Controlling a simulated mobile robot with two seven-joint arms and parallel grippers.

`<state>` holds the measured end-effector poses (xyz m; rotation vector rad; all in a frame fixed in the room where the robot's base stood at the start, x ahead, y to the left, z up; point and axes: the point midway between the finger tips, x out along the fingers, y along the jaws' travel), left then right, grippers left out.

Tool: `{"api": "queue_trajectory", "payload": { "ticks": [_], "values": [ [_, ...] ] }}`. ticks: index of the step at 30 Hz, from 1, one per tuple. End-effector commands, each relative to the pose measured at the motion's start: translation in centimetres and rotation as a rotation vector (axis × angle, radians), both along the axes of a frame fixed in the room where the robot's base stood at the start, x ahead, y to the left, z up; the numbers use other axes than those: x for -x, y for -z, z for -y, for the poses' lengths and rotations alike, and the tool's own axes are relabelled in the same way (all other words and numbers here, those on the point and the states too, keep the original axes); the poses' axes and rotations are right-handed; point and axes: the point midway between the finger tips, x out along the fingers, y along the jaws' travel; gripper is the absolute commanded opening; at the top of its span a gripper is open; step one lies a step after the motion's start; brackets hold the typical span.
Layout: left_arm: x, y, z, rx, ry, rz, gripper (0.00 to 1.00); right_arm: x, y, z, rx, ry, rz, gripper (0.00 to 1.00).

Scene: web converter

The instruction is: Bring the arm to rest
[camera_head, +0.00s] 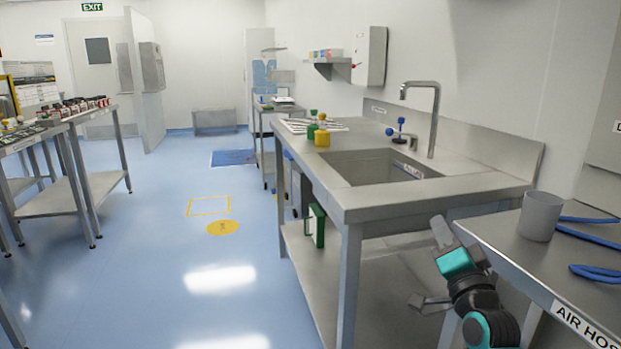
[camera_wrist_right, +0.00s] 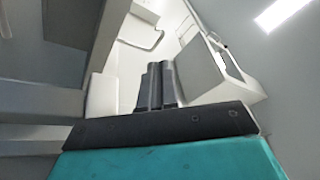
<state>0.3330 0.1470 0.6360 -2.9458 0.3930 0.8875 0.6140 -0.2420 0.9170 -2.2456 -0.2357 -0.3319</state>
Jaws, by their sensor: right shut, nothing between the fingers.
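My right gripper (camera_head: 438,224) shows at the lower right of the head view, at the end of my folded teal and dark arm. It points upward in the gap between the sink bench (camera_head: 420,202) and the air hose table (camera_head: 510,250). In the right wrist view its two dark fingers (camera_wrist_right: 157,85) stand together, shut with nothing between them. The gripper appears apart from the bench, though the exact gap cannot be told. My left arm and gripper are not in view.
A grey cup (camera_head: 540,215) and blue hoses (camera_head: 590,235) are on the right table.

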Motion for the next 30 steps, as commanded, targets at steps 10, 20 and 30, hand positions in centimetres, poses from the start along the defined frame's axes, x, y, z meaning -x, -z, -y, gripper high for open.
{"api": "queue_trajectory", "payload": {
  "ticks": [10, 20, 30],
  "values": [
    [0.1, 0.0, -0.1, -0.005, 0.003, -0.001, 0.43, 14.3, 20.0, -6.3, 0.589, -0.106, -0.456, 0.0],
    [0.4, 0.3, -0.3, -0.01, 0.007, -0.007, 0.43, 27.5, 27.9, -9.2, 0.95, -0.289, -0.691, 0.0],
    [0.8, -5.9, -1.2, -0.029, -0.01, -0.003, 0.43, 29.1, 22.6, -8.0, 0.998, -0.28, -0.723, 0.0]
  ]
}}
